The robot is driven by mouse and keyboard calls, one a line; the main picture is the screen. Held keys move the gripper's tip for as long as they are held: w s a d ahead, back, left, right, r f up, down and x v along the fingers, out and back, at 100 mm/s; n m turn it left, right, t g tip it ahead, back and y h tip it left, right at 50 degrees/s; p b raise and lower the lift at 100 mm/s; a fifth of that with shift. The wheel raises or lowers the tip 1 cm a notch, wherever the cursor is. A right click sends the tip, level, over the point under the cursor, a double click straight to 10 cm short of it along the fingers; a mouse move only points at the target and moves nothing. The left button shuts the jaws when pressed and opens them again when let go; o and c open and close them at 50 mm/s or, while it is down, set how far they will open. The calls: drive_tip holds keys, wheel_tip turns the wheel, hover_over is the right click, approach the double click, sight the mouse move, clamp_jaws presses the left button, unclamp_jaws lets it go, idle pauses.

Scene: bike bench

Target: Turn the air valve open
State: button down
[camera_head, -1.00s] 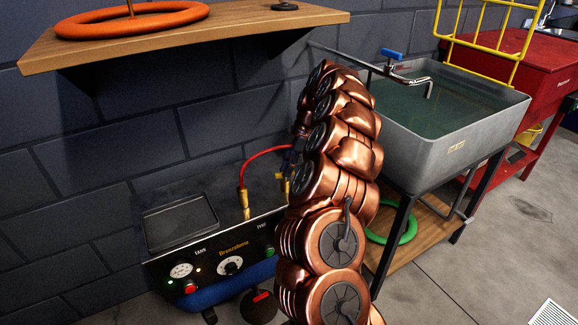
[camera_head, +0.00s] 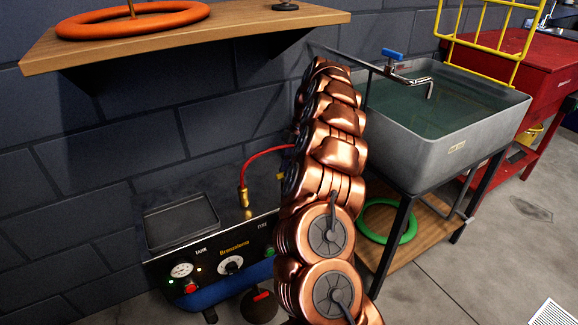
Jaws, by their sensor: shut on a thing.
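The air compressor (camera_head: 215,262) stands against the wall at lower left, with a black front panel marked TANK and TYRE. A red hose (camera_head: 262,155) rises from a brass fitting (camera_head: 243,197) on its top and runs right, behind my copper-coloured arm. A small yellow piece (camera_head: 280,176) shows at the arm's left edge; I cannot tell whether it belongs to the air valve. No valve handle can be made out for certain. My gripper is hidden behind my arm, so its jaws and what they touch cannot be seen.
The panel has a gauge (camera_head: 181,270), a black knob (camera_head: 230,265) and a red button (camera_head: 190,287). A wooden shelf (camera_head: 200,38) with an orange ring (camera_head: 133,20) overhangs the compressor. A metal sink (camera_head: 440,125) stands close right of my arm, a green ring (camera_head: 389,222) below it.

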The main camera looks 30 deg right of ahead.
drive_tip(key=c, duration=1.2)
unclamp_jaws()
drive_tip(key=shift+s+a, duration=0.1)
drive_tip(key=v, duration=0.4)
drive_tip(key=shift+d, duration=0.2)
drive_tip(key=shift+v, duration=1.7)
drive_tip(key=shift+a+r, duration=0.1)
drive_tip(key=shift+a, duration=0.05)
drive_tip(key=shift+s, duration=0.1)
